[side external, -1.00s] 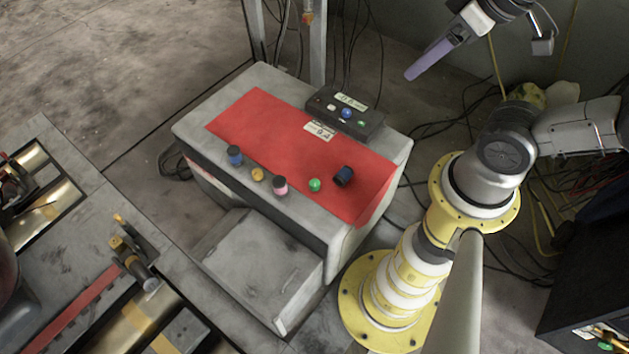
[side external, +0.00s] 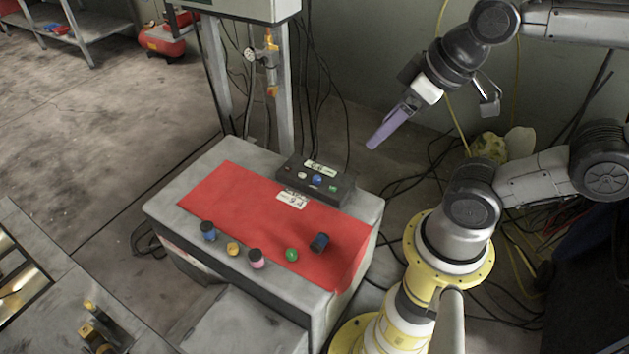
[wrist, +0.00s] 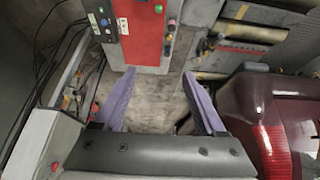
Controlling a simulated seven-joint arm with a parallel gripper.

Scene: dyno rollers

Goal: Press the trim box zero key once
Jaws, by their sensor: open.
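The trim box, a low black box (side external: 296,168), sits at the back edge of the grey bench in the side external view. Its top carries a white label, a pale key (side external: 302,175), a blue key (side external: 317,180) and a green key (side external: 333,188). Lettering is too small to tell which is the zero key. The box also shows at the upper left of the wrist view (wrist: 97,10). My gripper (side external: 372,146), with long purple fingers, hangs in the air right of the box, apart from it. In the wrist view its fingers (wrist: 158,74) are spread and empty.
A red mat (side external: 240,205) covers much of the bench top (side external: 165,207). On the bench stand a blue-black knob (side external: 208,231), a yellow piece (side external: 233,249), a pink one (side external: 256,258), a green one (side external: 291,255) and a dark cylinder (side external: 319,242). Cables hang behind.

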